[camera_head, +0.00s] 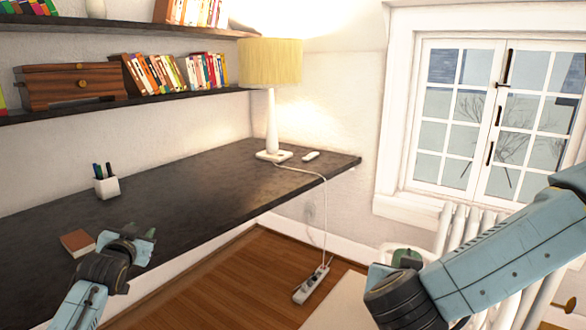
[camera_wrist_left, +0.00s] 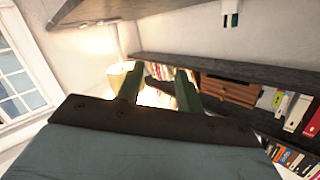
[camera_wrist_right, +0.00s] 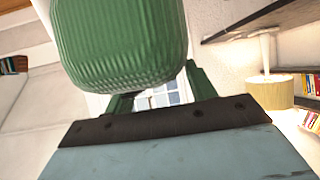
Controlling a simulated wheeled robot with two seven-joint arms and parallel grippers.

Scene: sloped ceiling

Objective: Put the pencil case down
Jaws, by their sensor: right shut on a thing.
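The pencil case is the green ribbed thing (camera_wrist_right: 120,40) that fills the upper left of the right wrist view. My right gripper (camera_wrist_right: 160,90) is shut on it. In the head view a bit of green (camera_head: 406,257) shows past my right wrist, which hides most of the hold. The case is in front of the radiator, right of the desk. My left gripper (camera_head: 145,243) is over the front of the dark desk (camera_head: 190,190), near a brown notebook (camera_head: 77,243). In the left wrist view its fingers (camera_wrist_left: 159,85) are apart with nothing between them.
A white pen cup (camera_head: 106,187) stands on the desk, and a yellow-shaded lamp (camera_head: 270,64) stands at its far end. The desk's middle is clear. A power strip (camera_head: 312,284) lies on the wooden floor. Shelves with books hang above; a radiator (camera_head: 462,226) is under the window.

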